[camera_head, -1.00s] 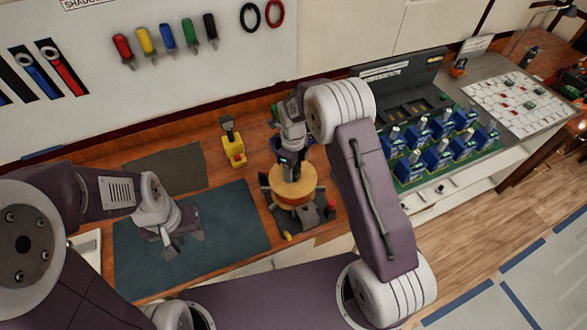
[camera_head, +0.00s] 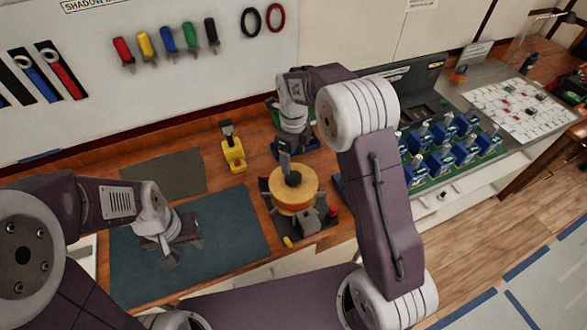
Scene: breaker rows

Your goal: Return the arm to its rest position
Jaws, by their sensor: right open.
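My right arm comes over from the right, and its gripper (camera_head: 290,150) points down just behind the round yellow-orange device (camera_head: 294,198) with a black knob on top. The gripper is open, appears empty and overlaps the picture just above the knob; I cannot tell the exact gap. My left gripper (camera_head: 178,251) hangs over the dark blue-green mat (camera_head: 235,235) at the left, with its fingers apart and nothing seen between them.
A small yellow tool (camera_head: 233,153) stands on the bench left of the device. A board of blue breakers (camera_head: 440,160) lies to the right, behind my right forearm. A white sheet (camera_head: 520,105) lies beyond it. Hand tools hang on the back wall panel. The mat is mostly clear.

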